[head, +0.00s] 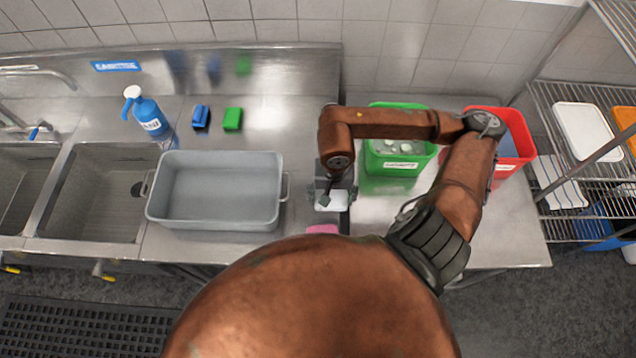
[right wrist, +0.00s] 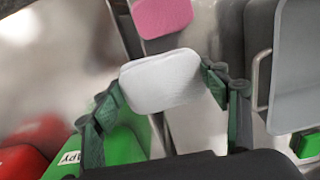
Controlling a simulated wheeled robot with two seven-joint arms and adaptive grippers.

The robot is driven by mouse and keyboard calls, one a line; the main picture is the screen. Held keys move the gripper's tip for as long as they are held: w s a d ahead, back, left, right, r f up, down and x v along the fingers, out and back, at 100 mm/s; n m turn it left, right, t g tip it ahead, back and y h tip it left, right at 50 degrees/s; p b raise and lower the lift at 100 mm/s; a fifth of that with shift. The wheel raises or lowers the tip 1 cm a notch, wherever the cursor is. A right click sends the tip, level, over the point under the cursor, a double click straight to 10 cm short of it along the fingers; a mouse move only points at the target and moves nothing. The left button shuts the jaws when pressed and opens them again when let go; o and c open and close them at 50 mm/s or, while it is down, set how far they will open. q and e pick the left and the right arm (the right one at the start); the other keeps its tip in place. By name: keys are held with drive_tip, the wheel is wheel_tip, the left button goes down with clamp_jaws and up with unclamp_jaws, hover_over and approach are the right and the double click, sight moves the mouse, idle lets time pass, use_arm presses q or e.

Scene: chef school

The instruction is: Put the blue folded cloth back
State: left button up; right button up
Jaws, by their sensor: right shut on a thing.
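My right gripper (head: 334,190) is over the counter, just right of the grey tub. It is shut on a pale, nearly white folded pad (head: 331,203), which also shows between both fingers in the right wrist view (right wrist: 160,82). Its colour looks white rather than blue here. A small blue item (head: 200,116) lies at the back of the counter beside a green one (head: 232,119); I cannot tell whether it is a cloth. A pink pad (head: 322,229) lies close to the gripper and also shows in the right wrist view (right wrist: 162,15). My left gripper is not in view.
A grey tub (head: 160,214) stands left of the gripper, near the sinks (head: 90,190). A green bin (head: 376,184) and a red bin (head: 522,145) stand to the right. A blue spray bottle (head: 147,112) is at the back left. A wire rack is at far right.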

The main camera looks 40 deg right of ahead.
drive_tip(key=w+d+f, duration=0.1)
drive_tip(key=w+f, duration=0.1)
drive_tip(key=w, duration=0.1)
drive_tip(key=w+d+f+p, duration=0.1)
drive_tip(key=w+f, duration=0.2)
drive_tip(key=w+d+f+p, duration=0.1)
drive_tip(key=w+f, duration=0.1)
drive_tip(key=w, duration=0.1)
drive_tip(key=shift+f, duration=0.25)
drive_tip(key=shift+w+f, duration=0.2)
drive_tip(key=shift+w, duration=0.05)
wheel_tip(320, 180, down, 3)
drive_tip(key=shift+r+p, duration=0.1)
drive_tip(key=shift+p, duration=0.75)
drive_tip(key=shift+f, duration=0.3)
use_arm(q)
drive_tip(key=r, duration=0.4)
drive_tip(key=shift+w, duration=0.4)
use_arm(e)
drive_tip(key=shift+w, duration=0.1)
